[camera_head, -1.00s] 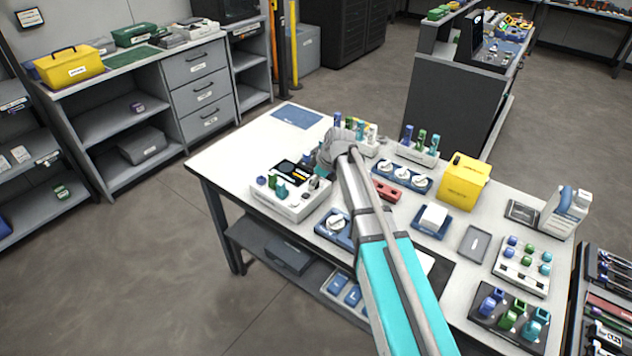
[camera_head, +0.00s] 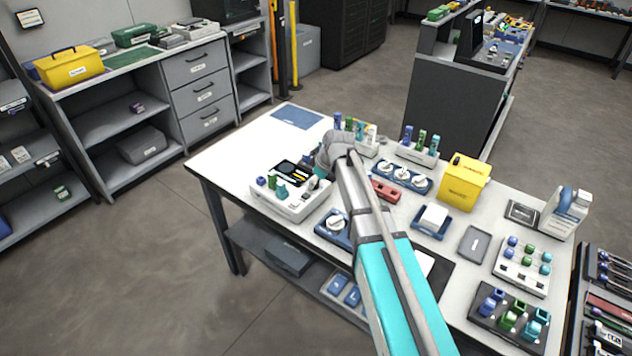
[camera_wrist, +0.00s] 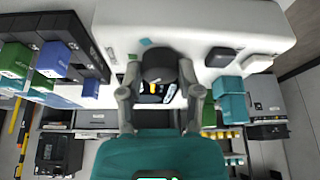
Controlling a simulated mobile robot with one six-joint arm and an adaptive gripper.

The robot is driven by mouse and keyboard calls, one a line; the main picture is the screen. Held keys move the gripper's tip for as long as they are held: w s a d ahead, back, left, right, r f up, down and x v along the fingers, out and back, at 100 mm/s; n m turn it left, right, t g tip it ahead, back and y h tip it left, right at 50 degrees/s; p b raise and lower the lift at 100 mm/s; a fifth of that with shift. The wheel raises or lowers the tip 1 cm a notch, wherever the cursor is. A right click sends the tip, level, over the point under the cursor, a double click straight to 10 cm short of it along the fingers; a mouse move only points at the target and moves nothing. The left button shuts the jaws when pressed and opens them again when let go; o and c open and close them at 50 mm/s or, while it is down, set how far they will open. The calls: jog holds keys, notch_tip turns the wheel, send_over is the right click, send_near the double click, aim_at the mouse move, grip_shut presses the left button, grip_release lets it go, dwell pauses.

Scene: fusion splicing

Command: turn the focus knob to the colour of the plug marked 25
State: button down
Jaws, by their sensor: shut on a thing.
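In the wrist view my gripper (camera_wrist: 160,82) has its two fingers on either side of a dark round knob (camera_wrist: 160,65), shut on it. The knob stands at the white splicer (camera_wrist: 190,25), which also shows in the head view (camera_head: 290,206). A small teal mark (camera_wrist: 146,41) and a green mark (camera_wrist: 132,57) lie beside the knob. I cannot tell which mark the knob points to. In the head view my wrist covers the knob and fingertips. A green plug (camera_head: 271,182) and a teal plug (camera_head: 281,192) stand on the splicer. I cannot read a 25 on any plug.
A rack of coloured plugs (camera_head: 420,153) stands behind my arm. A blue tray with white round pieces (camera_head: 402,176) and a yellow box (camera_head: 465,182) stand to the right. A blue mat (camera_head: 297,117) lies at the back left, with clear tabletop in front of it.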

jog(key=m, duration=0.2)
jog(key=m+t+h, duration=0.1)
jog(key=m, duration=0.2)
jog(key=shift+s+a, duration=0.1)
jog(key=shift+s, duration=0.1)
jog(key=m+h, duration=0.1)
jog(key=m, duration=0.1)
jog(key=m+t+h, duration=0.1)
jog(key=m, duration=0.2)
jog(key=shift+a, duration=0.15)
jog(key=shift+m, duration=0.3)
jog(key=shift+c, duration=1.4)
grip_release()
jog(key=shift+n, duration=0.4)
